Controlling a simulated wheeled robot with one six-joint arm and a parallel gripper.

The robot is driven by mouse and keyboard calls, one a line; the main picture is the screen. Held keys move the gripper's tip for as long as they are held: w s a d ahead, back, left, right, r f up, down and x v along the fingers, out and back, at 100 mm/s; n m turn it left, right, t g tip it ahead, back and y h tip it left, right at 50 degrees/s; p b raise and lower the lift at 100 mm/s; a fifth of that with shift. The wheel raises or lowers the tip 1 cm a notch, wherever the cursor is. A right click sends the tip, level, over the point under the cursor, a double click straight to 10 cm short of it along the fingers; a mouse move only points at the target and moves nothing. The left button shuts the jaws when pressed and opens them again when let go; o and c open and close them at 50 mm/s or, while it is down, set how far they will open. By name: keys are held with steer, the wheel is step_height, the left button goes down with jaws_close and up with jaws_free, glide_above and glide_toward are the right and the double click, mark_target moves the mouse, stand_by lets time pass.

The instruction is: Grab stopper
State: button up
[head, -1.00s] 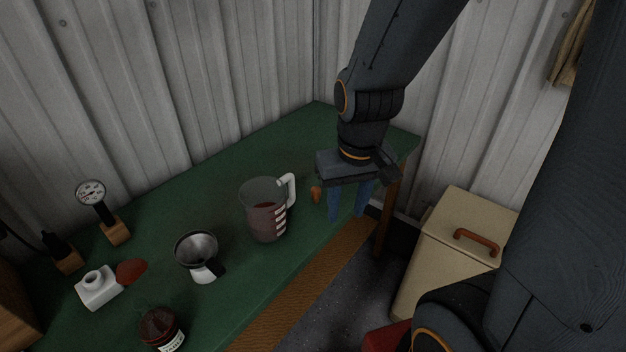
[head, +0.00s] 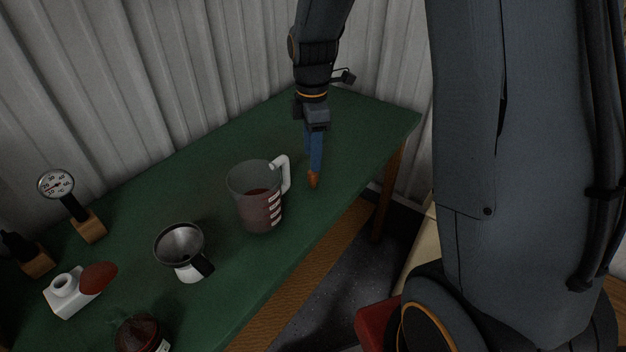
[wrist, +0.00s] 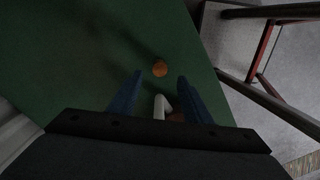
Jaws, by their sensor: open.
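The stopper (head: 313,180) is a small orange-brown cork standing on the green table, just right of the measuring jug. In the wrist view the stopper (wrist: 160,69) shows as a round top a little beyond the fingertips, roughly midway between them. My gripper (head: 314,166) points down at it with blue fingers; in the head view the fingers overlap and seem to end just above or behind the stopper. In the wrist view my gripper (wrist: 160,76) is open, with nothing between its fingers.
The clear jug (head: 255,197) with dark red liquid and a white handle stands close left of the stopper. The green table (head: 368,125) is clear toward the back right.

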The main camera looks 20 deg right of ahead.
mark_target(313, 174)
steer(key=shift+d+f+p, duration=0.1)
steer(key=shift+f+p, duration=0.85)
steer(key=shift+f, duration=2.75)
steer(key=c, duration=1.1)
